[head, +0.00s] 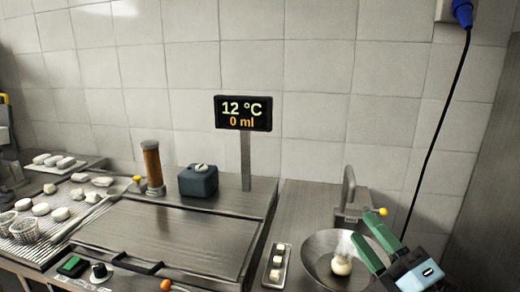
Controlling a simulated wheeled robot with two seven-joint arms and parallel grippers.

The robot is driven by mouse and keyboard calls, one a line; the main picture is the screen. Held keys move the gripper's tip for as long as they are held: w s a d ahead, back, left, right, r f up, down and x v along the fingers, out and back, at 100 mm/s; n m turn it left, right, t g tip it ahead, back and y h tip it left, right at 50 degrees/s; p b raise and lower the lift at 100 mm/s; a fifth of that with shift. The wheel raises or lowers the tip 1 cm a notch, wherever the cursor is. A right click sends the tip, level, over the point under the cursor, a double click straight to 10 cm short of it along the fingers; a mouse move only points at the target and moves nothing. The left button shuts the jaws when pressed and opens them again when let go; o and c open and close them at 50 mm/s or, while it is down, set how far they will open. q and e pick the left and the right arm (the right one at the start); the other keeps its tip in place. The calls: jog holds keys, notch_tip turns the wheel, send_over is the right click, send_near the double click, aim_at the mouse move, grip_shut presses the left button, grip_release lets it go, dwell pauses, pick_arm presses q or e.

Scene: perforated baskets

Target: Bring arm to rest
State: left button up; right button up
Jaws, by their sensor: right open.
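My right gripper (364,228) comes in at the lower right with two green fingers spread apart. It is open, with nothing seen between the fingers. Its fingertips are over the right side of a round metal basin (312,252). A pale round piece (341,266) lies in the basin, left of and below the fingers, with a whitish blur just above it. My left gripper is not in view.
A metal tap (348,190) stands behind the basin. A narrow tray (267,279) with several pale pieces is left of it. A display post (246,165), a dark blue box (198,181) and a brown cylinder (152,166) stand behind a closed metal lid (165,238). Wire baskets (24,231) are far left.

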jog(key=s+d+f+m+g+h, duration=0.25)
jog(key=f+m+h, duration=0.25)
jog(key=f+m, duration=0.3)
jog(key=s+d+f+m+g+h, duration=0.2)
jog(key=d+f+m+g+h, duration=0.2)
jog(key=f+m+h, duration=0.3)
jog(key=s+a+f+m+g+y, duration=0.3)
jog(key=s+f+m+g, duration=0.55)
jog(key=s+f, duration=0.75)
jog(key=s+f+n+g, duration=0.1)
jog(key=s+f+g, duration=0.1)
jog(key=f, duration=1)
jog(key=s+f+n+g, duration=0.1)
jog(key=s+f, duration=0.1)
jog(key=f, duration=1)
jog(key=s+d+f+g, duration=0.1)
jog(key=s+d+f, duration=0.3)
jog(key=s+f, duration=1)
jog(key=shift+s+d+h, duration=0.2)
jog(key=shift+s+h, duration=0.1)
jog(key=shift+s, duration=0.5)
